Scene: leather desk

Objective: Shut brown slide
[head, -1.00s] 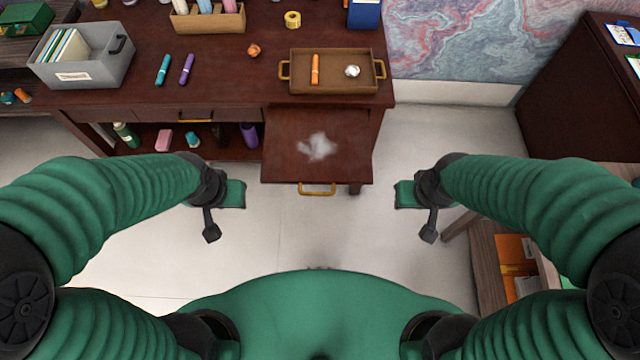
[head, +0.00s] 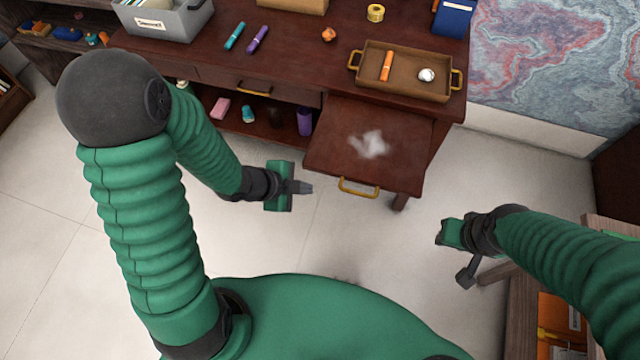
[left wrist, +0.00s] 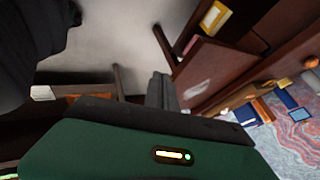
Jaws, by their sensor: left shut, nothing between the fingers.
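The brown slide (head: 405,145) sticks out from the front of the desk, pulled out toward me. A pale, blurred whitish patch (head: 370,144) is on its top. Its brass handle (head: 358,187) is on the front edge. My left gripper (head: 306,187) is shut and empty, just left of the handle and apart from it. In the left wrist view the shut fingers (left wrist: 160,92) point toward the slide's brown panel (left wrist: 215,68). My right gripper (head: 467,272) is right of and nearer than the slide, over the floor, its finger opening unclear.
On the desk (head: 300,70) stands a brown tray (head: 403,85) with an orange marker and a whitish ball, behind the slide. A closed drawer with a brass handle (head: 254,90) is left of it. A lower shelf holds several items. A wooden unit (head: 520,310) stands at lower right. Floor in front is clear.

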